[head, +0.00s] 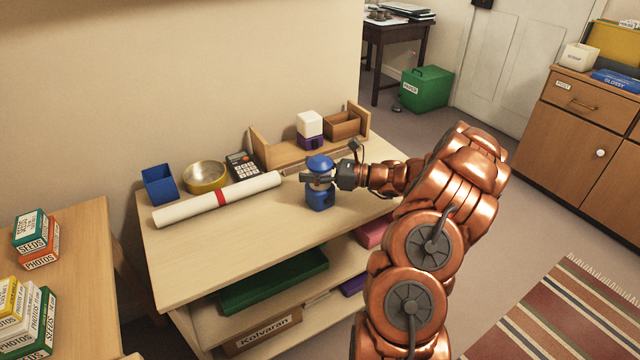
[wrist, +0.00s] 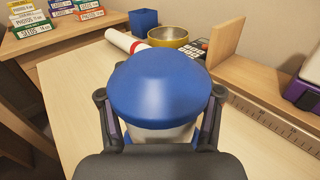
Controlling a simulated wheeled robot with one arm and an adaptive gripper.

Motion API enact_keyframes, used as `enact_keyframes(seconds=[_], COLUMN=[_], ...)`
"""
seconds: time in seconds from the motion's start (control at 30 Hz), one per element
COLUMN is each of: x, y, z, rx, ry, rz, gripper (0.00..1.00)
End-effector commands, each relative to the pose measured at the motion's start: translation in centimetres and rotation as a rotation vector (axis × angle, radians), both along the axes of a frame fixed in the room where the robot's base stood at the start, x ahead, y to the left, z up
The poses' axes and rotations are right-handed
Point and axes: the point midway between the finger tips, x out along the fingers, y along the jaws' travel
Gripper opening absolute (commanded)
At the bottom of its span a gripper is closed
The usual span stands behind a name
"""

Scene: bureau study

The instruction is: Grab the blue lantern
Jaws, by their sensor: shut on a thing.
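The blue lantern (head: 320,194) stands upright on the wooden shelf unit's top (head: 190,255), towards its right side. It has a blue cap, a pale middle and a blue base. My gripper (head: 318,180) reaches it from the right and is shut around its middle. In the wrist view the blue cap of the lantern (wrist: 158,85) fills the centre, with a finger of my gripper (wrist: 158,128) on each side. The cap hides most of the body there. I cannot tell whether the base touches the top.
A white roll with a red band (head: 245,194) lies just left of the lantern. Behind are a blue box (head: 159,184), a brass bowl (head: 205,177), a calculator (head: 242,166) and a wooden rack (head: 285,153) holding a purple-and-white thing (head: 310,130). The front left of the top is clear.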

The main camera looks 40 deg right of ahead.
Motion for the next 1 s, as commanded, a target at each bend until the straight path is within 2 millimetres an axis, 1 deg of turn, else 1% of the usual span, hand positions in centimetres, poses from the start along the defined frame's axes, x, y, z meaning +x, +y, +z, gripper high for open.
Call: enact_keyframes(seconds=[0.03,0.3,0.33,0.53,0.63,0.77,0.83,0.9,0.93,1.0], x=[0.0,0.0,0.0,0.0,0.0,0.0,0.0,0.0,0.0,-1.3], y=[0.0,0.0,0.0,0.0,0.0,0.0,0.0,0.0,0.0,-0.5], z=[0.0,0.0,0.0,0.0,0.4,1.5,2.4,3.5,4.0,3.9], rx=[0.000,0.000,0.000,0.000,0.000,0.000,-0.001,-0.001,-0.002,0.001], ry=[0.000,0.000,0.000,0.000,-0.001,-0.001,-0.002,-0.002,-0.003,-0.002], rz=[0.000,0.000,0.000,0.000,0.000,0.000,0.000,0.001,0.001,-0.005], gripper=[0.44,0.16,0.14,0.14,0.14,0.13,0.13,0.00,0.00,0.00])
